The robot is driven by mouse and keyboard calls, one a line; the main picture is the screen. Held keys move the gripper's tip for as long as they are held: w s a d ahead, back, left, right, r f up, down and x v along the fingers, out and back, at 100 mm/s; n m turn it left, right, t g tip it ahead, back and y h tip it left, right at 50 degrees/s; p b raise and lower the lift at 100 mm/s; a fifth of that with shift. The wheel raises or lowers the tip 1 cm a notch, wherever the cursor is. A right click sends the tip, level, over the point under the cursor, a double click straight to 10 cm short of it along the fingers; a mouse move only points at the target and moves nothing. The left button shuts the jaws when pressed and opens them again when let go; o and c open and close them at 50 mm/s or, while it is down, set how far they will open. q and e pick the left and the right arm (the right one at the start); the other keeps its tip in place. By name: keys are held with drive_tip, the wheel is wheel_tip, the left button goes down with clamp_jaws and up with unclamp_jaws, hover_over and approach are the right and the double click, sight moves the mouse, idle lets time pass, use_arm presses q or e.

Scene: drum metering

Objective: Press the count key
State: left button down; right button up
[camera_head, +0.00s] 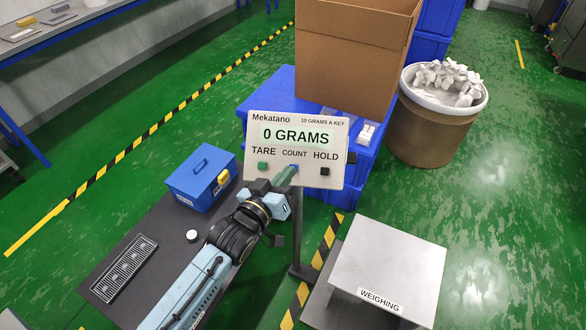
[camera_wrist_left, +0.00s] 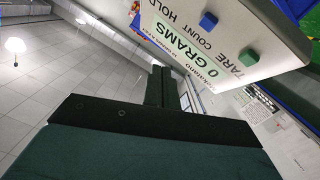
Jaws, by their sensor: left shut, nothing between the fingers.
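The pale display panel (camera_head: 297,150) stands on a post and reads "0 GRAMS". Below the words TARE, COUNT and HOLD sit a green key (camera_head: 263,166), a blue count key (camera_head: 294,167) and a black key (camera_head: 325,171). My left gripper (camera_head: 287,174) is shut and empty, its tip just before the count key and partly covering it. In the left wrist view the panel is tilted, with the blue count key (camera_wrist_left: 208,20) and green key (camera_wrist_left: 249,56) to the right of the fingers (camera_wrist_left: 160,85). I cannot tell whether the tip touches the key.
A blue toolbox (camera_head: 200,178) stands left of the panel on a dark surface. A cardboard box (camera_head: 350,60) rests on a blue crate behind. A brown drum (camera_head: 435,130) with white pieces is at right. The grey weighing platform (camera_head: 390,265) stands front right.

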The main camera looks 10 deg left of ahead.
use_arm(q)
drive_tip(key=w+f+b, duration=0.6)
drive_tip(key=b, duration=0.1)
drive_tip(key=shift+b, duration=0.35)
idle(1.9)
drive_tip(key=shift+w+f, duration=0.25)
drive_tip(key=shift+f, duration=0.05)
drive_tip(key=shift+w+f+b, duration=0.25)
drive_tip(key=shift+f+b, duration=0.05)
drive_tip(key=shift+b, duration=0.15)
idle(0.5)
drive_tip(key=shift+r, duration=0.1)
drive_tip(key=shift+s+r+p, duration=0.5)
drive_tip(key=shift+s+p, duration=0.05)
drive_tip(key=shift+p, duration=0.45)
